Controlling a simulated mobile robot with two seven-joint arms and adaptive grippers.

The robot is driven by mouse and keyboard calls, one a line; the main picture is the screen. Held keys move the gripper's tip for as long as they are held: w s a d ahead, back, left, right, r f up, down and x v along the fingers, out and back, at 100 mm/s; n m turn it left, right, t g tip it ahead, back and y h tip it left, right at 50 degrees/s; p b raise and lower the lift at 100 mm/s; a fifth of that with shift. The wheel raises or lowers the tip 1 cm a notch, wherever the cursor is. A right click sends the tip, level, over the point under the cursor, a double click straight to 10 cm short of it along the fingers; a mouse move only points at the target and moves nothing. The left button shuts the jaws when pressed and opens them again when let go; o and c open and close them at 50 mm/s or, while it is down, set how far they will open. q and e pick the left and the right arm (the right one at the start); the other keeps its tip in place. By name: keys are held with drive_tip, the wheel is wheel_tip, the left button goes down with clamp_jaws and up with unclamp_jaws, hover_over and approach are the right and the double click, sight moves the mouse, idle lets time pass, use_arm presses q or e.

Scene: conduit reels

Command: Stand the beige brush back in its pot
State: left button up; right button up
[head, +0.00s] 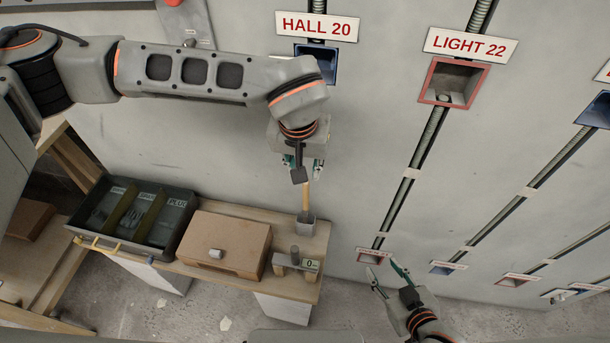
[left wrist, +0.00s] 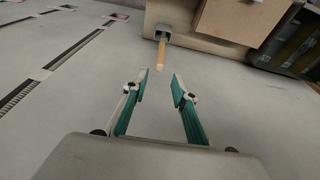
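The beige brush (head: 306,196) stands upright in a small grey pot (head: 305,226) at the right end of the wooden bench. In the left wrist view the brush (left wrist: 160,56) rises from the pot (left wrist: 163,31), beyond my fingertips. My left gripper (head: 304,177) is above the brush's top end. Its fingers are spread in the left wrist view (left wrist: 159,86), with nothing between them and a gap to the brush. The brush's lower end is hidden inside the pot. My right gripper (head: 381,266) is low at the right of the bench, open and empty.
On the bench (head: 318,262) are a divided dark tray (head: 178,244), a brown box (head: 228,236) with a small grey piece on top, and a small wooden stand (head: 290,265) with a tag. The wall behind carries conduits and coloured boxes, including a red-framed one (head: 427,82).

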use_arm(q)
drive_tip(key=v, duration=0.6)
use_arm(e)
drive_tip(key=shift+s+f, duration=0.1)
drive_tip(key=shift+f, duration=0.2)
use_arm(q)
drive_tip(key=shift+f, duration=0.1)
